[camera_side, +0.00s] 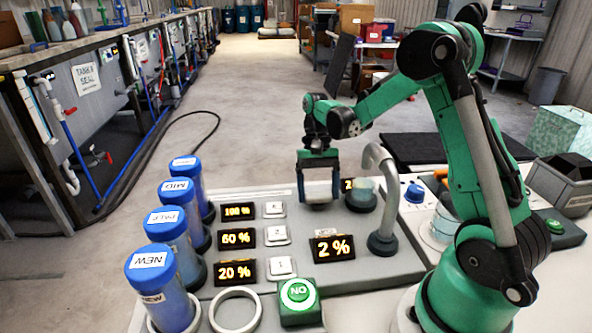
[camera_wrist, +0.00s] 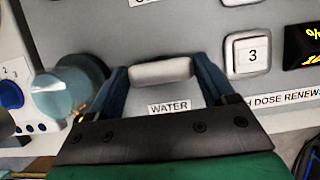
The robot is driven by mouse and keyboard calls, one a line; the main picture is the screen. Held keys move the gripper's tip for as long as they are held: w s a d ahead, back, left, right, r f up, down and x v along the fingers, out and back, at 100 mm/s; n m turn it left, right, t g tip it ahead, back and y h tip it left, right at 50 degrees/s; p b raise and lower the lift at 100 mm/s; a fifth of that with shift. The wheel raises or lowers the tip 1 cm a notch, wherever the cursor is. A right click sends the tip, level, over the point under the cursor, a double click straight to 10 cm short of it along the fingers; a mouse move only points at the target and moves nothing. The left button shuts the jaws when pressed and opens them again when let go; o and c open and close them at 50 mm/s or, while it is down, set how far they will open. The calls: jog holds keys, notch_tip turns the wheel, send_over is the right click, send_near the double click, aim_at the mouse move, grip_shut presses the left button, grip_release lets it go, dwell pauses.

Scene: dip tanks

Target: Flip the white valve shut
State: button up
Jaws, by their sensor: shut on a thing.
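The white valve's handle (camera_wrist: 162,71) is a short pale bar just above the WATER label (camera_wrist: 170,107) on the grey panel. It lies crosswise in the wrist view. My gripper (camera_wrist: 161,80) has one blue finger at each end of the bar and is shut on it. In the side view my gripper (camera_side: 319,186) points down at the panel, left of the curved grey spout (camera_side: 383,200). Pale surface of the handle (camera_side: 318,191) shows between the fingers there. The valve's base is largely hidden by the gripper.
Several blue-capped tubes (camera_side: 158,285) line the panel's left edge. A green button (camera_side: 298,291) sits in front.

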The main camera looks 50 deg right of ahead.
jog(key=o, duration=1.2)
jog(key=shift+c, duration=0.2)
jog(key=shift+v, duration=2.8)
jog(key=s+a+r+n+t+h, duration=0.1)
jog(key=s+a+r+n+t, duration=0.1)
jog(key=a+n+t, duration=0.2)
jog(key=s+a+r+n+t+h, duration=0.2)
jog(key=a+n+t, duration=0.3)
jog(key=a, duration=0.4)
jog(key=shift+s+a+t, duration=0.2)
jog(key=shift+s+t, duration=0.25)
jog(key=shift+t, duration=0.25)
